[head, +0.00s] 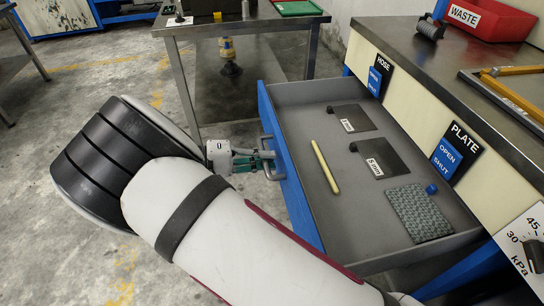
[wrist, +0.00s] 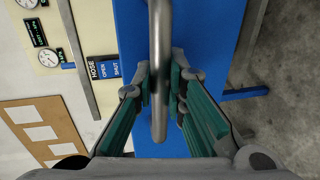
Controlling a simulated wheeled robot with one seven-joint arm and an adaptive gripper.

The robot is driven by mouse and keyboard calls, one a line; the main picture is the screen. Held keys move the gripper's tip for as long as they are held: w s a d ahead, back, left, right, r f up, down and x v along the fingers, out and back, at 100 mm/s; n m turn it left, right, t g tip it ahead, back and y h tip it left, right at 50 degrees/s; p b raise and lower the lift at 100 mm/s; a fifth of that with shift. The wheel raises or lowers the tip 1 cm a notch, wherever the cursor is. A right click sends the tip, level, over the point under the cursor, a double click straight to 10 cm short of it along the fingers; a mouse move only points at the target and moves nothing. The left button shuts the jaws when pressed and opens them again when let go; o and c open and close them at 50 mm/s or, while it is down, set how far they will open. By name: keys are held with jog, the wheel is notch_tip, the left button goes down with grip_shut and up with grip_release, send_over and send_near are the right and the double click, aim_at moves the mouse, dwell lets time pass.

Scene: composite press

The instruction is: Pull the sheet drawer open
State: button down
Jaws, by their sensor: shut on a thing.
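The sheet drawer (head: 355,222) is pulled well out of the bench in the head view, and its inside shows. Its blue front (head: 290,175) faces left and carries a grey metal bar handle (head: 268,158). My gripper (head: 262,160) is at this handle, with its green-padded fingers closed around it. In the wrist view the handle (wrist: 158,60) runs between the two fingertips (wrist: 160,88), in front of the blue drawer front (wrist: 200,30). In the drawer lie two dark sheets (head: 380,157), a yellow stick (head: 325,168) and a grey-green woven piece (head: 418,212).
The bench top (head: 440,70) holds a red WASTE bin (head: 485,18) and a yellow-edged frame (head: 510,92). HOSE and PLATE signs (head: 455,152) mark the bench front. A metal table (head: 240,25) stands behind the drawer. Concrete floor is open at the left.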

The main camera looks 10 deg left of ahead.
jog(key=c, duration=1.6)
grip_release()
jog(key=shift+a, duration=0.1)
jog(key=v, duration=1.2)
